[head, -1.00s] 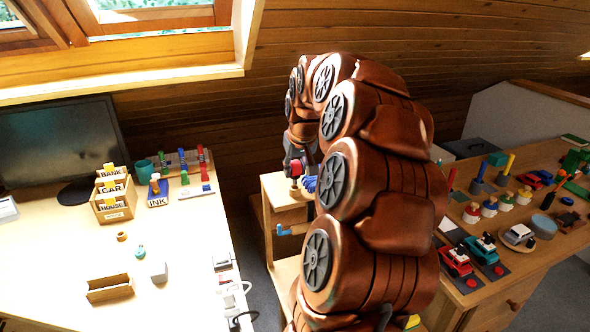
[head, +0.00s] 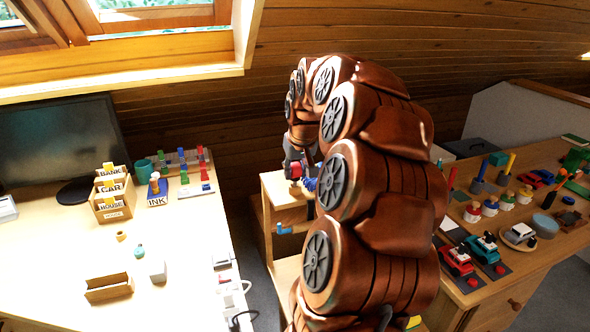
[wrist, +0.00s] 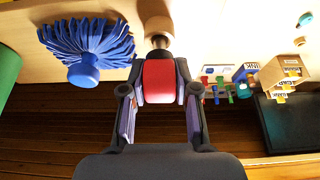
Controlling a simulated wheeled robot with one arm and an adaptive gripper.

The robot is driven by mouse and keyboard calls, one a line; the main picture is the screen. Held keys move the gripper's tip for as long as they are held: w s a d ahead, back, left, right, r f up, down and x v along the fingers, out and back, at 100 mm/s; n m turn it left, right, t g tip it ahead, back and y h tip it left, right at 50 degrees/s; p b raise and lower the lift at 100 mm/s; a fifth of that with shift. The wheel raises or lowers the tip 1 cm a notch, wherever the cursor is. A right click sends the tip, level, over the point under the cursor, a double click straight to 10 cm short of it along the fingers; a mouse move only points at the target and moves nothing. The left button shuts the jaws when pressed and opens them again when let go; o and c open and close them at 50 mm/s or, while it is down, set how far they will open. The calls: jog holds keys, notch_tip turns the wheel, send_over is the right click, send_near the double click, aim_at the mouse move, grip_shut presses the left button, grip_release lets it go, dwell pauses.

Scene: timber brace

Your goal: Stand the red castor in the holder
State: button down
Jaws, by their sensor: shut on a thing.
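My gripper (wrist: 160,88) is shut on a red piece (wrist: 160,76), which I take to be the red castor. A round wooden end (wrist: 158,38) shows beyond the red part, against the pale wooden top. I cannot tell whether it touches that top. In the head view the red piece (head: 293,171) is small and sits above the wooden stand (head: 276,187), beside my arm. My arm hides much of this area. I cannot make out the holder for certain in either view.
A blue bristly thing (wrist: 85,45) lies close to the left of the red piece in the wrist view. A labelled wooden box (head: 112,195) and ink stamp (head: 157,190) stand on the left desk. The right bench (head: 505,262) is crowded with toy cars and other items.

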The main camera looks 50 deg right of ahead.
jog(key=shift+f+b, duration=0.85)
jog(key=shift+b, duration=0.35)
dwell(1.5)
jog(key=shift+r, duration=0.25)
jog(key=shift+r+p, duration=0.3)
jog(key=shift+r, duration=0.55)
jog(key=shift+r, duration=0.1)
jog(key=shift+b, duration=0.5)
dwell(1.0)
jog(key=shift+f+b, duration=0.6)
jog(key=shift+f, duration=0.15)
jog(key=shift+b, duration=0.4)
dwell(1.4)
